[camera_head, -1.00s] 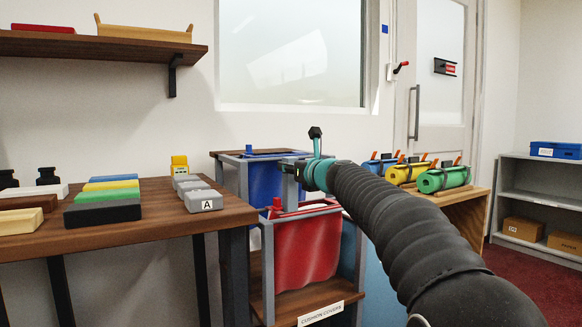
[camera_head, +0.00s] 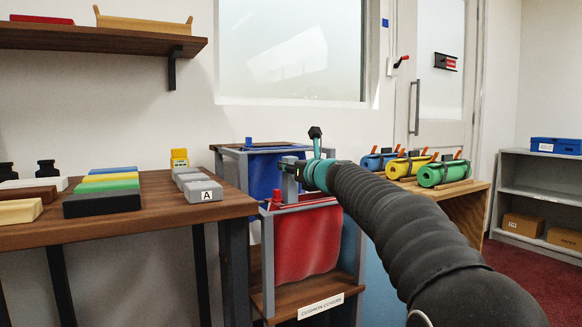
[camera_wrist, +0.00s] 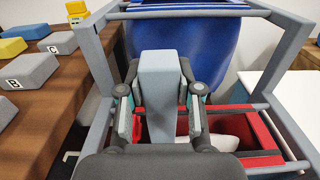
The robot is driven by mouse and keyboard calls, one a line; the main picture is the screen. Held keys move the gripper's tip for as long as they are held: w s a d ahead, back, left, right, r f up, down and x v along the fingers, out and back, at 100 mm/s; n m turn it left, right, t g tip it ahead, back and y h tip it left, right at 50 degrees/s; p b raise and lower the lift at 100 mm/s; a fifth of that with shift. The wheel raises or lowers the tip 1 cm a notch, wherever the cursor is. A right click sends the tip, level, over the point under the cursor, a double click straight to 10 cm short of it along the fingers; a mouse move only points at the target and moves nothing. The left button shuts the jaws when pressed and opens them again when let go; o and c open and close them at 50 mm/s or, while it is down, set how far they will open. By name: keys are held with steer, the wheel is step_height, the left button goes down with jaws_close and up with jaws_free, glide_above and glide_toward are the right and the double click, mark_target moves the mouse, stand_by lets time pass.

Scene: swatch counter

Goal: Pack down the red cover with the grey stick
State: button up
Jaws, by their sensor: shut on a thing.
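The red cover (camera_head: 308,246) hangs open-topped in the front bay of a grey frame marked "CUSHION COVERS". In the wrist view its red rim (camera_wrist: 262,138) shows below and right of my gripper, with something white inside. My gripper (camera_head: 291,180) is just above the cover's mouth. In the wrist view my gripper (camera_wrist: 162,112) is shut on the grey stick (camera_wrist: 162,75), one finger on each side. The stick's lower end is hidden by my gripper, so I cannot tell whether it touches anything inside.
A blue cover (camera_head: 264,172) hangs in the bay behind. The grey frame's bars (camera_head: 268,262) surround the red cover. A wooden counter (camera_head: 160,215) with swatch blocks stands left. Coloured rolls (camera_head: 445,174) lie on a low bench at right.

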steer(key=shift+r+p, duration=5.35)
steer(key=shift+r, duration=0.2)
